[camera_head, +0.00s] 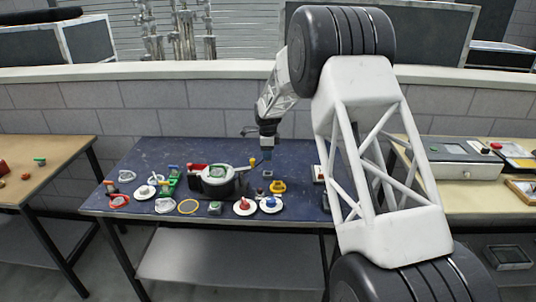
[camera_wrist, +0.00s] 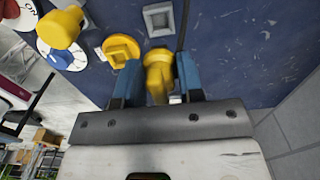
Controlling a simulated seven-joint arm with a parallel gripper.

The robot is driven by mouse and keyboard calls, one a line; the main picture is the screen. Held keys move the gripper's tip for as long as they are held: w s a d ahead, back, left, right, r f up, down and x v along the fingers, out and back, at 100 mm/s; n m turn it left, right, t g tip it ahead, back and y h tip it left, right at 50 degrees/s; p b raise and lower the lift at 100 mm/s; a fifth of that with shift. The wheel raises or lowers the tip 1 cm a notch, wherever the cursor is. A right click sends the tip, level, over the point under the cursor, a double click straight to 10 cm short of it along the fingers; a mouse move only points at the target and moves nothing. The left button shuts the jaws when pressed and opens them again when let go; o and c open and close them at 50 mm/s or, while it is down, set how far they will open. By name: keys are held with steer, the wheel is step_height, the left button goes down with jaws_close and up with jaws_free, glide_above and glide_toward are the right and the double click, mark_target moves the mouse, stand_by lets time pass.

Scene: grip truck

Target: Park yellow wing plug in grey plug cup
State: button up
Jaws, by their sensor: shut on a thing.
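My gripper (camera_wrist: 158,78) is shut on the yellow wing plug (camera_wrist: 158,72), which sits between its blue fingers. In the head view my gripper (camera_head: 266,150) hangs over the blue tabletop, and the plug in it cannot be made out. The grey plug cup (camera_wrist: 147,20), a square with a darker hollow, stands just beyond the fingertips in the wrist view, apart from the plug. It also shows in the head view (camera_head: 267,174), below my gripper. The plug's lower end is partly hidden by the fingers.
Another yellow knob (camera_wrist: 60,28) overlaps a white disc with a blue dial (camera_head: 270,204). A red-dial disc (camera_head: 245,206) and a green-and-white device (camera_head: 216,178) lie to the left. The tabletop (camera_wrist: 240,45) right of the cup is clear.

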steer(key=shift+f, duration=0.2)
steer(key=shift+f, duration=2.25)
steer(key=shift+f, duration=1.55)
stand_by(2.2)
steer(key=o, duration=1.1)
steer(key=shift+c, duration=0.2)
steer(key=shift+o, duration=0.4)
steer(key=shift+o, duration=1.2)
steer(key=shift+r, duration=0.15)
steer(key=shift+r, duration=3.6)
